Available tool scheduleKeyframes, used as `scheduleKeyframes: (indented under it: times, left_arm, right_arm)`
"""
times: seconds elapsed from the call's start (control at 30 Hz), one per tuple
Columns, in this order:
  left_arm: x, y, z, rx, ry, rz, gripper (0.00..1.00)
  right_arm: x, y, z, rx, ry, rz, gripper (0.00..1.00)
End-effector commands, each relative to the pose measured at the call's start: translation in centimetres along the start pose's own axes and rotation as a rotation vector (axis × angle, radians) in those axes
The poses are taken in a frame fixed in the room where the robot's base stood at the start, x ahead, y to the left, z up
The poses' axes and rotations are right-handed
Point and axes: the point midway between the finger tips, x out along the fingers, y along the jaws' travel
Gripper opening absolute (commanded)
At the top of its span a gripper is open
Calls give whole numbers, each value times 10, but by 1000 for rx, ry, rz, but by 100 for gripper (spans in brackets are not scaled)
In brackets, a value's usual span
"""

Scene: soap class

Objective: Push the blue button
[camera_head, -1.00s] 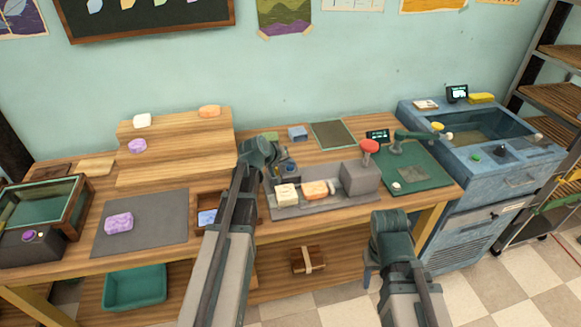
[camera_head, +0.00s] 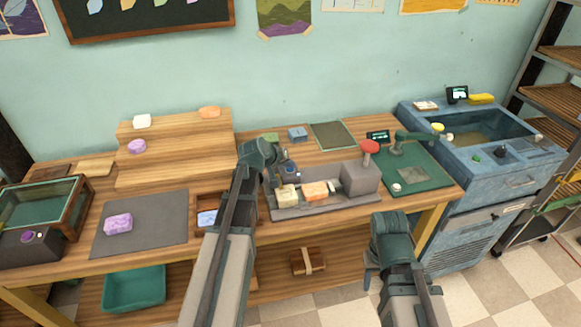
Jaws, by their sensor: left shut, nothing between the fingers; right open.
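A small dark blue part (camera_head: 291,168), which looks like the blue button, is at the left end of the grey press fixture (camera_head: 310,206) on the bench. My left gripper (camera_head: 279,180) is shut and empty, pointing down right beside it. Parts of it are dark and small, so I cannot tell whether it touches the button. My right arm (camera_head: 392,240) is in front of the bench at the lower right.
A blue sink unit (camera_head: 480,150) stands right. A purple soap (camera_head: 118,224) lies on a grey mat (camera_head: 160,220).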

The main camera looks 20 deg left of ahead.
Motion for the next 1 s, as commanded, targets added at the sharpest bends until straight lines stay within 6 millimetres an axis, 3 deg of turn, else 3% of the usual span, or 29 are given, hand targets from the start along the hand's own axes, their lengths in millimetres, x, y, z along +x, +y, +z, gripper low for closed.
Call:
scheduleKeyframes:
  times: [0.47, 1.0]
  left_arm:
    - [-6, 5, -4, 0, 0, 0, 0]
    - [-42, 30, -30, 0, 0, 0, 0]
  right_arm:
    - [-9, 1, 0, 0, 0, 0, 50]
    - [-59, 6, 4, 0, 0, 0, 50]
